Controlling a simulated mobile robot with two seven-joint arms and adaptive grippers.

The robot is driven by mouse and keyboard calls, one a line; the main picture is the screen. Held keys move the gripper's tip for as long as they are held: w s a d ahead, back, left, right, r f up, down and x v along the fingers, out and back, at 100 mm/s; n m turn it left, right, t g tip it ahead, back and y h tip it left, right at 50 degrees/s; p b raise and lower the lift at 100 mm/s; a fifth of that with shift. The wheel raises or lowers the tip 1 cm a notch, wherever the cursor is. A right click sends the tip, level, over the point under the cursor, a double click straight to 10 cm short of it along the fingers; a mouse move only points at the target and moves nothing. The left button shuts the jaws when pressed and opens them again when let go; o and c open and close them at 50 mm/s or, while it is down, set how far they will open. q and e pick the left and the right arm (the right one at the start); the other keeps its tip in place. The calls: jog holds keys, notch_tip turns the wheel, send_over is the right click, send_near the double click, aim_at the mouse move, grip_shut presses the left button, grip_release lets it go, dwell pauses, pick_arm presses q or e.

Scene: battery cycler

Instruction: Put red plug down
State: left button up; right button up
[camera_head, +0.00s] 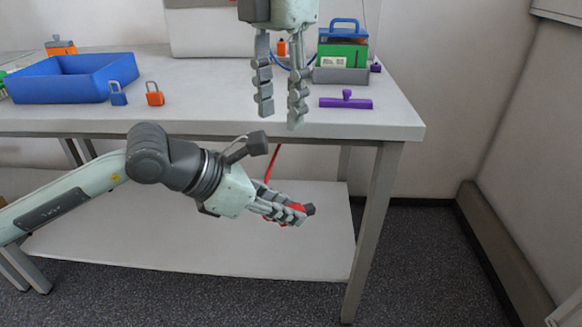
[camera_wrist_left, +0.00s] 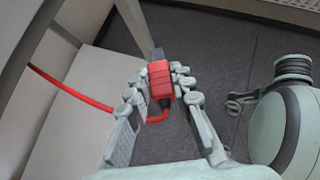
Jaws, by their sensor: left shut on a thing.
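The red plug (camera_wrist_left: 160,78) with its dark end is between the fingers of my left gripper (camera_head: 290,211), which is shut on it. In the head view the plug sits at the fingertips, in front of the table's lower shelf (camera_head: 200,245), mostly covered by the fingers. A red cable (camera_wrist_left: 70,92) runs from it to the left in the wrist view. It also shows rising behind my left wrist in the head view. My right gripper (camera_head: 279,112) hangs fingers-down over the table's front edge, open, with nothing seen between its fingers.
The tabletop (camera_head: 220,108) carries a blue bin (camera_head: 60,88), a blue padlock (camera_head: 117,97), an orange padlock (camera_head: 154,97), a purple part (camera_head: 346,103) and a green box (camera_head: 342,52) with a blue handle. A table leg (camera_head: 372,230) stands right of my left gripper. Floor is clear further right.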

aim_at(307, 206)
jog(key=d+f+m, duration=0.1)
jog(key=f, duration=0.4)
jog(key=d+f+m, duration=0.1)
jog(key=d+f, duration=0.1)
jog(key=f, duration=0.4)
jog(key=d+f+m, duration=0.1)
jog(key=f, duration=0.5)
jog(key=shift+w+d+f, duration=0.1)
jog(key=shift+d+f, duration=0.05)
grip_shut()
pick_arm(q)
jog(key=o, duration=1)
